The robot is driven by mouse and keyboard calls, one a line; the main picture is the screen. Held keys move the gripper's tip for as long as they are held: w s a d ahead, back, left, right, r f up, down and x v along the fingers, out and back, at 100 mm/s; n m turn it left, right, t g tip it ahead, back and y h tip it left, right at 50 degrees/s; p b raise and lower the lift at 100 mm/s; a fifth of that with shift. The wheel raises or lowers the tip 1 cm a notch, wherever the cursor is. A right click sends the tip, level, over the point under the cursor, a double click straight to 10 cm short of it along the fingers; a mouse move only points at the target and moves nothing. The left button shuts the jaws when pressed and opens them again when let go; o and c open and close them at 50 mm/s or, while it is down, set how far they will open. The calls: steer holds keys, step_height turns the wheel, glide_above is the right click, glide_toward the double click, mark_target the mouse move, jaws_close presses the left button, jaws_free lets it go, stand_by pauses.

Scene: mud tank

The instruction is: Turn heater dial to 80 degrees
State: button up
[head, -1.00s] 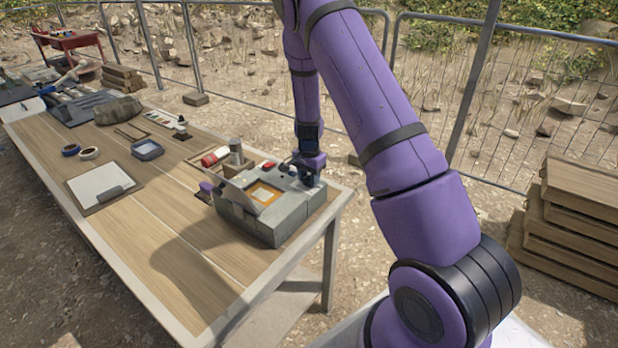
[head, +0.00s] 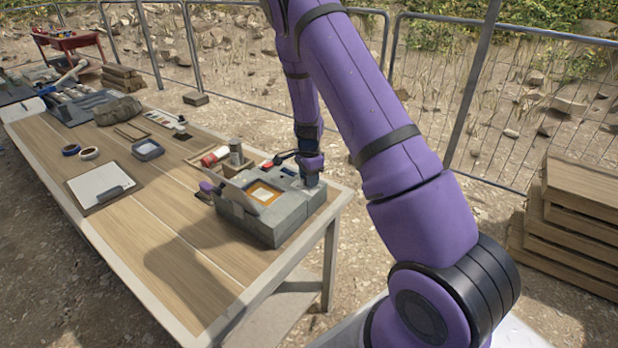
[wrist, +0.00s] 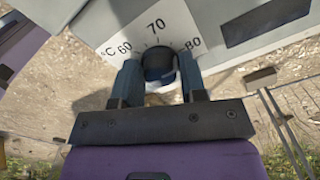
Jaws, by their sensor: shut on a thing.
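The heater dial (wrist: 160,62) is a dark round knob in front of a white scale plate (wrist: 140,28) marked 60, 70 and 80 with °C, seen in the wrist view. The 70 mark stands above the knob, 60 to its left and 80 to its right. I cannot make out a pointer on the knob. My gripper (wrist: 160,76) is shut on the dial, one finger on each side. In the head view, my gripper (head: 311,180) is at the right end of the grey heater unit (head: 275,220), and the dial is hidden there.
The unit stands at the near right end of a long wooden table (head: 170,240). A clipboard (head: 95,185), a blue tray (head: 148,149) and tape rolls (head: 88,153) lie to the left. Stacked boards (head: 575,225) stand on the right, and a wire fence runs behind.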

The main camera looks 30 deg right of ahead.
steer(key=o, duration=0.9)
step_height(320, 180, up, 11)
steer(key=shift+f, duration=0.1)
stand_by(0.3)
